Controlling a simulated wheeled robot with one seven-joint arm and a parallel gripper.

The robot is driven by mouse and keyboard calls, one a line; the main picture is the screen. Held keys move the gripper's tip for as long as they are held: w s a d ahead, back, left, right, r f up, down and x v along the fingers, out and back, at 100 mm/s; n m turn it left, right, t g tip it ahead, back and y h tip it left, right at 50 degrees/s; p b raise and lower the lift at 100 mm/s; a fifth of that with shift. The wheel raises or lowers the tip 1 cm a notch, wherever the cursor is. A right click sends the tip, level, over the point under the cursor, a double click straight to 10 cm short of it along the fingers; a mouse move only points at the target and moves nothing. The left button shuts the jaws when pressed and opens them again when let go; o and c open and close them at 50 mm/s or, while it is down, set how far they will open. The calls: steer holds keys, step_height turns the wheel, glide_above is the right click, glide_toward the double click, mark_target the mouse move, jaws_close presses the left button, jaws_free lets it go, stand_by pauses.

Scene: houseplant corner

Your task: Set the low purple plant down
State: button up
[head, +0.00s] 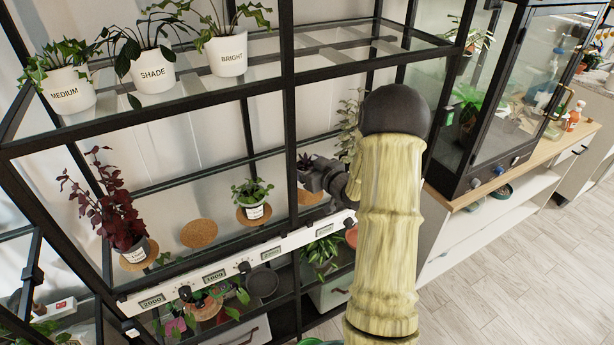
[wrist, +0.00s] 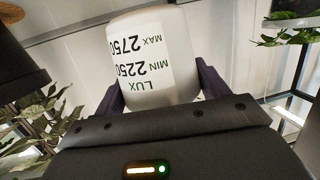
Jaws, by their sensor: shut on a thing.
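The low purple plant (head: 304,161) is at the right end of the middle glass shelf. My gripper (head: 318,181) reaches in from the right and is shut on its pot. In the wrist view, the white pot (wrist: 155,65) sits between the two dark fingers, its label upside down: LUX MIN 2250 MAX 2750. A round cork mat (head: 312,197) lies below the plant. My gripper hides much of the pot in the head view, so I cannot tell whether its base touches the mat.
Left along the shelf are a green plant (head: 253,193) on a mat, an empty cork mat (head: 199,233) and a tall dark-red plant (head: 118,215). A white strip (head: 240,262) with number plates runs along the shelf front. A black post (head: 291,120) stands left of my gripper.

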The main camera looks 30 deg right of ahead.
steer(key=shift+a, duration=0.2)
steer(key=shift+f, duration=0.25)
step_height(320, 180, down, 3)
steer(key=shift+d+f, duration=0.1)
steer(key=shift+d, duration=0.05)
steer(key=shift+s, duration=0.15)
steer(key=o, duration=1.2)
steer(key=shift+f, duration=0.1)
